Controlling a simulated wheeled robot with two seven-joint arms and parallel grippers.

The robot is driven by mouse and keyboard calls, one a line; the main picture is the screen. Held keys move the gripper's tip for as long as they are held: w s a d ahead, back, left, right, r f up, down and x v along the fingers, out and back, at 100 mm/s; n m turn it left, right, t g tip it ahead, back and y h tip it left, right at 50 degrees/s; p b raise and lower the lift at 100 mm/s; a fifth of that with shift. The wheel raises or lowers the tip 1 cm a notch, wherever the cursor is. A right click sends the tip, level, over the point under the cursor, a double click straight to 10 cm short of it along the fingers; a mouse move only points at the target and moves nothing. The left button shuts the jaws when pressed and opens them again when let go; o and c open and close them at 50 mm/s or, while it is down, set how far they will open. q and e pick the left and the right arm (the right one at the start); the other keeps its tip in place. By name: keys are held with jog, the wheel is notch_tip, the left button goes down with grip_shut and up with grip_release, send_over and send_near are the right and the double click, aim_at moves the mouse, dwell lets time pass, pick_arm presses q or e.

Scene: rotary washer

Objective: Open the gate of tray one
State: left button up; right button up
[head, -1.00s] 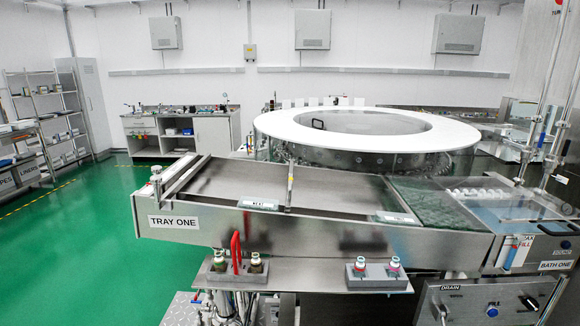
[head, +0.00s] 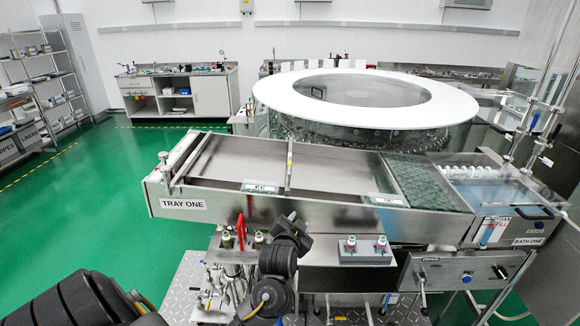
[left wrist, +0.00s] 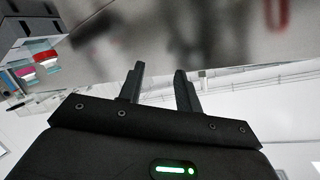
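Tray one (head: 183,204) is a long steel tray with a "TRAY ONE" label at its left end, in the head view. A thin crosswise divider (head: 290,165) with a short upright spans it, and a raised bar with posts (head: 172,165) closes its left end. I cannot tell which is the gate. My left gripper (head: 296,222) is raised in front of the tray's front wall, its fingers hard to make out there. In the left wrist view its two fingers (left wrist: 158,88) stand apart with nothing between them. My right gripper is not in view.
A red lever (head: 241,228) and valves (head: 227,240) are left of my left gripper. A block with two capped valves (head: 365,250) is to its right. A white-rimmed rotary washer (head: 270,90) stands behind the tray. Green floor (head: 95,190) is clear at left.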

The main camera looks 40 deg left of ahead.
aim_at(290, 170)
pick_arm(q)
jog(key=w+a+r+n+y, duration=0.1)
jog(key=w+a+r+y, duration=0.35)
jog(key=a+r, duration=0.35)
jog(key=shift+t, duration=0.4)
jog(key=p+x, duration=0.1)
jog(key=x, duration=0.1)
jog(key=p+x, duration=0.1)
jog(key=x, duration=0.2)
jog(key=r+p+x, duration=0.1)
jog(key=x, duration=0.2)
jog(key=shift+w+d, duration=0.1)
jog(key=shift+w, duration=0.15)
jog(key=shift+w+a, duration=0.3)
jog(key=shift+w, duration=0.1)
jog(key=shift+w+d, duration=0.1)
grip_shut()
